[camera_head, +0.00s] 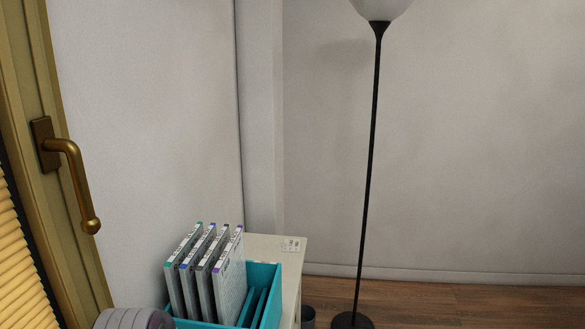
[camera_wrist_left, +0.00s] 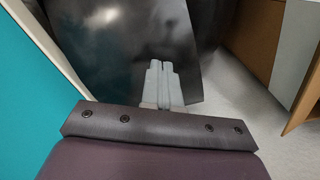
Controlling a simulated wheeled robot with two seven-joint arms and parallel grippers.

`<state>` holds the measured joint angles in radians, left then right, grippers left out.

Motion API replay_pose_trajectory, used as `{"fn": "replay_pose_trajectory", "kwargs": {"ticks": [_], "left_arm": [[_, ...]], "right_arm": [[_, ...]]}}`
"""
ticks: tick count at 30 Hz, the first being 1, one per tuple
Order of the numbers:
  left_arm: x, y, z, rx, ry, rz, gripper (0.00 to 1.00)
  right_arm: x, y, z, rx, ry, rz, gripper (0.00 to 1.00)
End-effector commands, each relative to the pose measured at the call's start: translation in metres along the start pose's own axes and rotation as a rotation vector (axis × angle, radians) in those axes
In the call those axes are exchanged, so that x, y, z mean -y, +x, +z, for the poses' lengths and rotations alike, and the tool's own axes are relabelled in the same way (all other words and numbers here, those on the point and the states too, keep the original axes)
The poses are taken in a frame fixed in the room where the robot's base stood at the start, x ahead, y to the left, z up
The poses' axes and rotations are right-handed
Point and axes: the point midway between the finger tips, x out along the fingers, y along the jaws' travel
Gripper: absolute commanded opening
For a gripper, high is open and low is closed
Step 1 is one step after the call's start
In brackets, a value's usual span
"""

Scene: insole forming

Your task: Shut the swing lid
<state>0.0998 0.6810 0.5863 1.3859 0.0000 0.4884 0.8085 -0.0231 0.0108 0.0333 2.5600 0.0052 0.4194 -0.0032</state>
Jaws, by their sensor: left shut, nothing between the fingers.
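My left gripper (camera_wrist_left: 163,82) shows in the left wrist view with its two grey fingers together and nothing between them. Beyond the fingertips is a dark, glossy, curved surface (camera_wrist_left: 120,45); I cannot tell whether it is the swing lid or part of my own body, nor whether the fingers touch it. No swing lid can be made out for certain in the head view. Neither gripper shows in the head view, and my right gripper is in neither view.
In the head view, a teal holder (camera_head: 264,276) with several upright grey cases (camera_head: 205,270) stands on a pale cabinet (camera_head: 291,262). A floor lamp (camera_head: 368,170) stands behind, right of a small dark bin (camera_head: 308,316). A brass-handled window frame (camera_head: 75,175) is at left. Floor at right is clear.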

Motion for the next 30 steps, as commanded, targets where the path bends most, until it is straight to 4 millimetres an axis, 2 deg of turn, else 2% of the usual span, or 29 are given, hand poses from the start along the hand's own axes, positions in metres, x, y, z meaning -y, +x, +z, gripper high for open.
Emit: {"fn": "replay_pose_trajectory", "kwargs": {"ticks": [12,15,20,30], "left_arm": [[0.000,0.019,0.001,0.001,0.000,-0.001,0.00],[0.000,0.015,0.000,0.000,0.000,0.000,0.00],[0.000,-0.002,0.000,0.000,0.000,0.000,0.00],[0.000,-0.050,0.000,-0.001,0.000,0.001,0.00]], "right_arm": [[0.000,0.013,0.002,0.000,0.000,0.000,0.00],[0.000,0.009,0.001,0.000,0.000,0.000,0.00],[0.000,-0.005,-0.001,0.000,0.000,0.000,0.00],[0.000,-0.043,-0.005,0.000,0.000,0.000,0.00]]}}
